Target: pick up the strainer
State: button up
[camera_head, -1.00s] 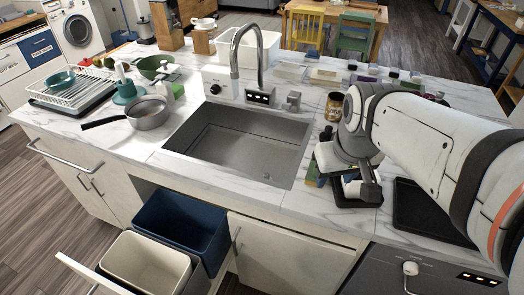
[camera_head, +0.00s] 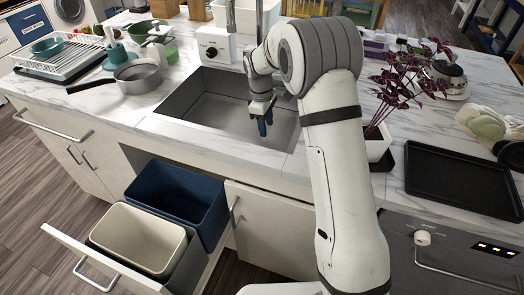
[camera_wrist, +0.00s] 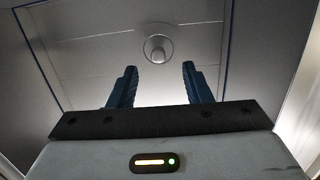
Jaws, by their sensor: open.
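The strainer (camera_wrist: 158,48) looks like a small round grey metal piece with a pale knob-like centre, set in the floor of the sink (camera_wrist: 95,75). My gripper (camera_wrist: 160,66) is open, with its two blue fingers apart, nothing between them, and the strainer beyond their tips. In the head view my gripper (camera_head: 266,122) points down into the steel sink (camera_head: 200,108), toward its right side. The strainer cannot be made out in the head view.
The faucet (camera_head: 246,15) rises behind the sink. A saucepan (camera_head: 138,76) stands on the left counter. A potted purple plant (camera_head: 378,140) and a black tray (camera_head: 462,178) are at right. A pulled-out drawer with bins (camera_head: 175,200) stands open below.

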aim_at(266, 140)
notch_tip(266, 140, down, 2)
jog(key=shift+w+a, duration=0.1)
jog(key=shift+w, duration=0.05)
jog(key=f, duration=0.3)
jog(key=f+p, duration=0.1)
jog(key=f, duration=0.2)
jog(key=shift+w+d+f, duration=0.15)
jog(key=shift+d+f, duration=0.05)
jog(key=shift+f, duration=0.2)
jog(key=shift+c, duration=0.5)
grip_shut()
